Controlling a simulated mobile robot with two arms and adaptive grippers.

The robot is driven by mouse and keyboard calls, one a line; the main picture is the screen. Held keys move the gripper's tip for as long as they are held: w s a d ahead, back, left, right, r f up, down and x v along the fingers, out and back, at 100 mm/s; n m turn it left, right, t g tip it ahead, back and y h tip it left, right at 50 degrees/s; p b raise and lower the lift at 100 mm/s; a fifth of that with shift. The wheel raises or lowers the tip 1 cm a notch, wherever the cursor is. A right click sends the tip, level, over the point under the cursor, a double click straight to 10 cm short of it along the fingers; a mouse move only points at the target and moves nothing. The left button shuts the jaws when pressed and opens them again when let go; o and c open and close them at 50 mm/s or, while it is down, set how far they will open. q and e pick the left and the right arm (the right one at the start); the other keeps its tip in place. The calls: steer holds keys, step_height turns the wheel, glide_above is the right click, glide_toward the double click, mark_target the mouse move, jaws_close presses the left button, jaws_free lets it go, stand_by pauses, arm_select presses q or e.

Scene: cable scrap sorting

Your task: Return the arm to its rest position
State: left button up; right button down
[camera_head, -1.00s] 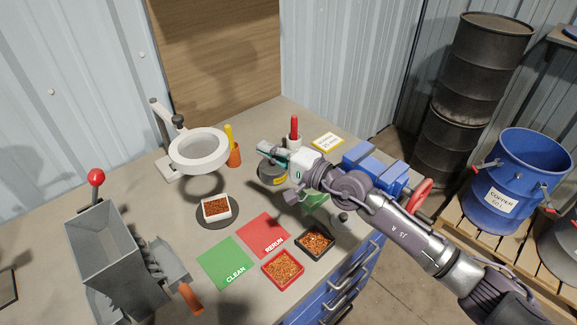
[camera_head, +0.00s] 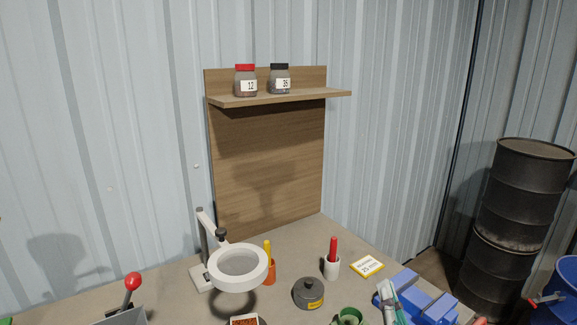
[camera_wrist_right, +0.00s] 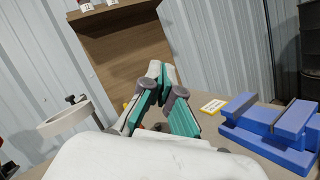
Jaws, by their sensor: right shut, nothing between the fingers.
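My right gripper (camera_head: 383,288) shows at the bottom edge of the head view, in front of the blue vise (camera_head: 420,296). In the right wrist view its teal and grey fingers (camera_wrist_right: 160,76) come together at the tips, with nothing held between them. The rest of my right arm is below the head picture. My left gripper is in neither view.
A shelf (camera_head: 280,98) with two jars is behind. Black drums (camera_head: 525,205) stand right.

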steer(key=s+d+f+m+g+h, duration=0.25)
steer(key=s+f+m+g, duration=0.25)
steer(key=f+m, duration=0.35)
steer(key=s+d+f+m+g+h, duration=0.2)
steer(key=s+d+f+m+g, duration=0.25)
steer(key=f+m, duration=0.35)
steer(key=s+a+f+m+g+y, duration=0.2)
steer(key=s+f+m+g, duration=0.25)
steer(key=s, duration=0.35)
steer(key=s+a+f+m+g+y, duration=0.25)
steer(key=s+f+m, duration=0.2)
steer(key=s, duration=0.35)
steer(key=s+f+g, duration=0.3)
steer(key=f, duration=2.4)
steer(key=s+d+f, duration=0.2)
steer(key=s+f, duration=1.2)
steer(key=s, duration=0.1)
steer(key=shift+s+d+f+m+g+h, duration=0.25)
steer(key=shift+s+f+m+g+h, duration=0.1)
steer(key=shift+s+h, duration=0.05)
